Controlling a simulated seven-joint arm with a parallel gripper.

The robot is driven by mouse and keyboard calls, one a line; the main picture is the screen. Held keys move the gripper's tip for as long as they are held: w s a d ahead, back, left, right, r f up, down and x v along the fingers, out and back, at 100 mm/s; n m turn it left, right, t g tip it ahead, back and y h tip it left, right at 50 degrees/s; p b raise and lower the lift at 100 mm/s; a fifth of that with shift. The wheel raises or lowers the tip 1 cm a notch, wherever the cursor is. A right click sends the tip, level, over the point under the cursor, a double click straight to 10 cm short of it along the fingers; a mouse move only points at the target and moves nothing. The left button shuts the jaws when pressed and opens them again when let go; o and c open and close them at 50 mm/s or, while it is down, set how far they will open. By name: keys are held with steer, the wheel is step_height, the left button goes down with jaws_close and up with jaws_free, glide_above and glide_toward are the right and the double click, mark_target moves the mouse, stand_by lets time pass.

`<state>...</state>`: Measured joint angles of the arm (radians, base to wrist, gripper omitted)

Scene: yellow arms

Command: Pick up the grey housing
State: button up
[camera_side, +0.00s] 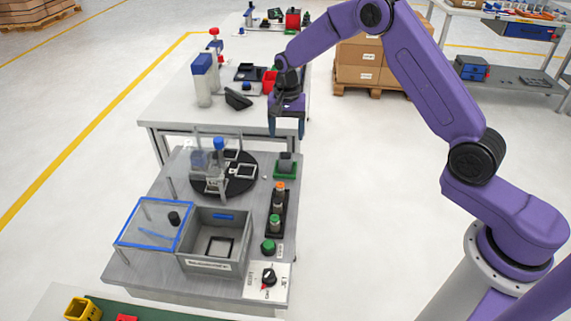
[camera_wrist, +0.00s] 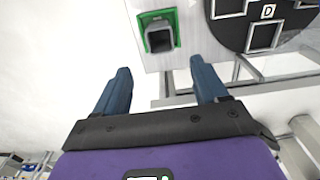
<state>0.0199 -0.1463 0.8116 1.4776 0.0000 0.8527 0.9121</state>
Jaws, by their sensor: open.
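The grey housing (camera_side: 286,160) is a small dark grey, box-like part with a hollow top. It sits in a green holder (camera_side: 285,174) at the far right corner of the workbench. In the wrist view the housing (camera_wrist: 160,39) shows in its green holder (camera_wrist: 145,18), beyond the fingers near the top edge. My gripper (camera_side: 287,131) is open and empty, with its blue fingers pointing down. It is above and apart from the housing. In the wrist view the gap between the fingertips (camera_wrist: 159,68) is clear.
A black turntable (camera_side: 212,186) with square frames and a blue-topped post stands left of the housing. In front are a button strip (camera_side: 266,225), a grey bin (camera_side: 213,263) and a blue-edged clear cover (camera_side: 148,235). A second table (camera_side: 165,115) stands behind.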

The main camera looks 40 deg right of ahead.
mark_target(285, 158)
step_height(285, 158, down, 4)
steer(key=shift+r, duration=0.1)
steer(key=shift+s+a+f, duration=0.1)
steer(key=shift+a+f, duration=0.05)
steer(key=shift+f, duration=0.75)
steer(key=shift+s+a+f, duration=0.15)
steer(key=shift+a+f, duration=0.05)
steer(key=shift+f, duration=0.65)
steer(key=shift+s+a+f, duration=0.1)
steer(key=shift+a+f, duration=0.05)
steer(key=shift+f, duration=0.75)
steer(key=c, duration=1)
